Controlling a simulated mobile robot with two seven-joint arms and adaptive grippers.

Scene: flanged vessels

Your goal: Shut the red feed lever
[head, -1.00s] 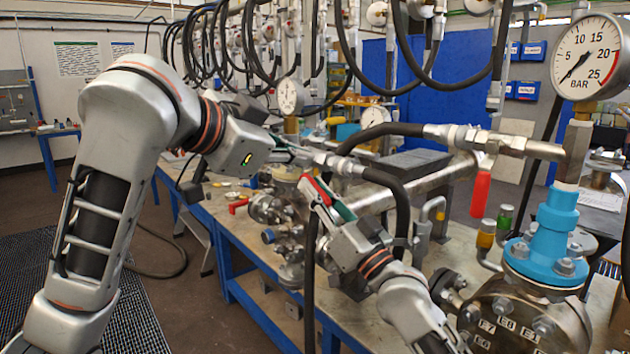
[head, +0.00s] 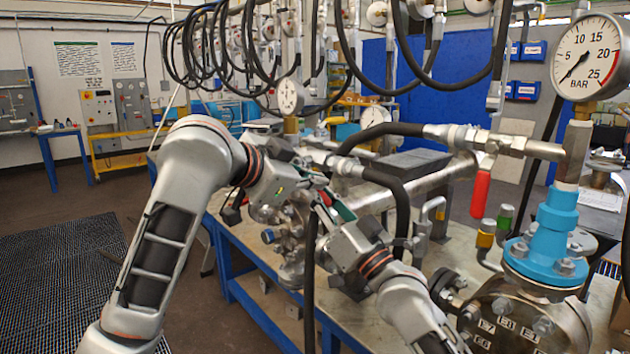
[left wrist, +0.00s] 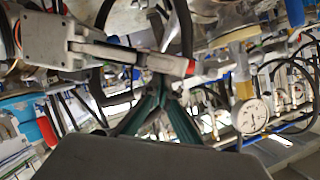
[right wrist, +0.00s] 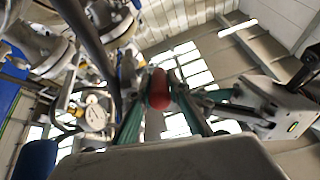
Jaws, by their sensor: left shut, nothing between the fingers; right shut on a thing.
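A red grip (head: 481,194) hangs down below the valve on the thick pipe right of centre in the head view, apart from both grippers. My right gripper (head: 328,202) is shut on a small red piece, seen between its green-padded fingers in the right wrist view (right wrist: 158,90). Whether this piece belongs to a lever, I cannot tell. My left gripper (head: 312,184) is shut and empty, close to the right one, its fingers pointing towards it. In the left wrist view, its green-padded fingers (left wrist: 163,85) lie beside the red tip (left wrist: 189,67) at the right gripper. Contact is unclear.
A blue-necked flanged vessel (head: 545,235) and a pressure gauge (head: 588,58) stand at the right. Black hoses (head: 403,200) pass close behind my right gripper. Metal flanged fittings (head: 292,245) crowd the blue-framed bench's edge. The floor (head: 100,190) at the left is open.

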